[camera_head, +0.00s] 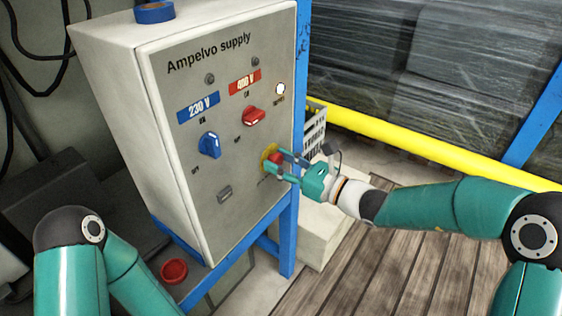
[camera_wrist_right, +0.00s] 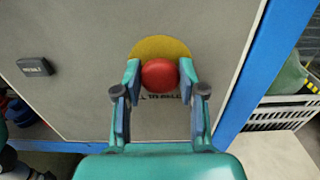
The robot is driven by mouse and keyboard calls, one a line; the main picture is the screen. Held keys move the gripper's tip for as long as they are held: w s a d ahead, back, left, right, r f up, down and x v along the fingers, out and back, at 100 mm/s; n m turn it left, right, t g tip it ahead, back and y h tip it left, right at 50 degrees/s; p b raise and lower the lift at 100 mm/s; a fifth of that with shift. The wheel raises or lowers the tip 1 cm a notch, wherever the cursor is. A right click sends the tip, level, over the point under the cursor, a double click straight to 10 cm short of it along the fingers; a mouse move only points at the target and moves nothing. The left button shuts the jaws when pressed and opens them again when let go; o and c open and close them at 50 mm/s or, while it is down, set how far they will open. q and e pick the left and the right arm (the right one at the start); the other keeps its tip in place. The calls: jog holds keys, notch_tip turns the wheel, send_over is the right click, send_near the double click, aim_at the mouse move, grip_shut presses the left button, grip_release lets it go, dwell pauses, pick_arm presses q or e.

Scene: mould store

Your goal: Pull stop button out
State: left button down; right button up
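The red stop button (camera_head: 276,158) sits on a yellow disc low on the right side of the cabinet front. In the right wrist view the stop button (camera_wrist_right: 160,75) is round and red, with the yellow disc (camera_wrist_right: 160,47) behind it. My right gripper (camera_head: 284,162) is at the button, with one finger on each side of it. In the right wrist view the fingertips of my right gripper (camera_wrist_right: 160,76) look close against the button's sides; firm contact is hard to tell. My left arm shows at lower left, but its gripper is out of view.
The grey cabinet (camera_head: 225,110) labelled "Ampelvo supply" carries a blue knob (camera_head: 209,145), a red knob (camera_head: 253,117) and a reset button (camera_head: 224,194). A blue frame post (camera_head: 288,235) stands beside it. A yellow rail (camera_head: 420,145) and a white crate (camera_head: 315,130) are to the right.

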grip_shut()
jog(key=shift+d, duration=0.1)
jog(key=shift+s+d+b, duration=0.3)
jog(key=shift+d, duration=0.05)
jog(key=o, duration=0.9)
grip_release()
jog(key=v, duration=1.2)
jog(key=shift+f, duration=0.1)
